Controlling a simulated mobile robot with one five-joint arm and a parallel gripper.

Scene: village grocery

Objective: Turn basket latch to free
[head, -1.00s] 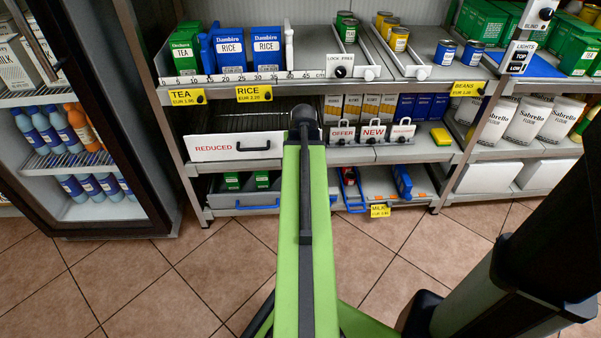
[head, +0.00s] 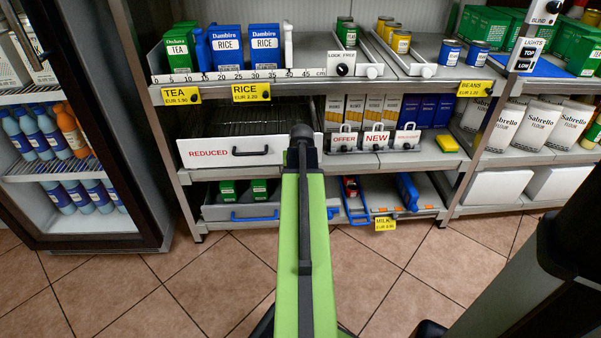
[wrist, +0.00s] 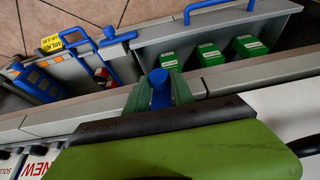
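A white plate lettered LOCK FREE (head: 341,57) with a black round knob (head: 342,69) is on the front edge of the upper shelf, right of the rice. Which way the knob is set is too small to tell. My gripper is hidden in the head view behind the green arm. In the wrist view my gripper (wrist: 160,92) shows as green parts with a blue round-topped piece between them. It is over the front of the shelf, near a grey basket (wrist: 215,45) with green boxes and a blue handle. I cannot tell whether the fingers are open or touch anything.
The REDUCED drawer (head: 238,148) has a black handle and stands below the rice. Trays with OFFER, NEW and a third tag (head: 375,138) are right of it. A fridge with bottles (head: 75,150) is at the left. The tiled floor (head: 160,275) in front is clear.

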